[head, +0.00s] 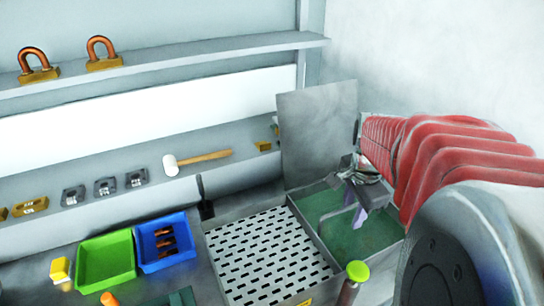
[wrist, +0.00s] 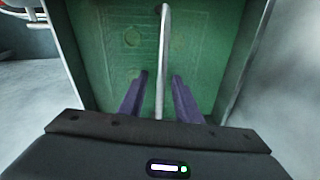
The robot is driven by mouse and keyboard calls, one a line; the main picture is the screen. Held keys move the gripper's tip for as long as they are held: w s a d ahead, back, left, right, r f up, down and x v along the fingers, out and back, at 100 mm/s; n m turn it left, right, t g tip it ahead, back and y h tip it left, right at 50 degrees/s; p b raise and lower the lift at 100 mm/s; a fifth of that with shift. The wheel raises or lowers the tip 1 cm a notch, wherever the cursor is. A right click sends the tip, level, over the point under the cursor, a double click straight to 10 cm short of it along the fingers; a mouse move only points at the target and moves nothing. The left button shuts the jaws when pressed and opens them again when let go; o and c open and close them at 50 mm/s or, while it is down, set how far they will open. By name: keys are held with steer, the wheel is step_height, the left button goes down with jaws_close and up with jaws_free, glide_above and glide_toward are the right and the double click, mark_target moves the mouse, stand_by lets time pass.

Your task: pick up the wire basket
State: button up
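A thin grey bar, which looks like the wire basket's handle (wrist: 162,40), runs up the middle of the wrist view over a green-bottomed tank (wrist: 100,55). In the head view the bent handle (head: 338,212) stands in the tank (head: 380,243). Faint lines show in the green, but the basket's body cannot be made out clearly. My gripper (wrist: 160,75) has its two purple fingers apart, one on each side of the bar, with a visible gap on both sides. In the head view one purple finger of my gripper (head: 358,216) shows over the tank.
A raised grey lid (head: 318,130) stands behind the tank. A perforated plate (head: 265,255) adjoins it on the left. A lime-capped brown cylinder (head: 352,280) stands at the front. Green (head: 106,262) and blue (head: 165,242) trays and a mallet (head: 195,161) are farther left.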

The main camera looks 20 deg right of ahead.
steer(key=shift+d+f, duration=0.1)
steer(key=shift+f, duration=0.65)
steer(key=shift+c, duration=0.7)
jaws_close()
steer(key=shift+w, duration=0.1)
stand_by(0.4)
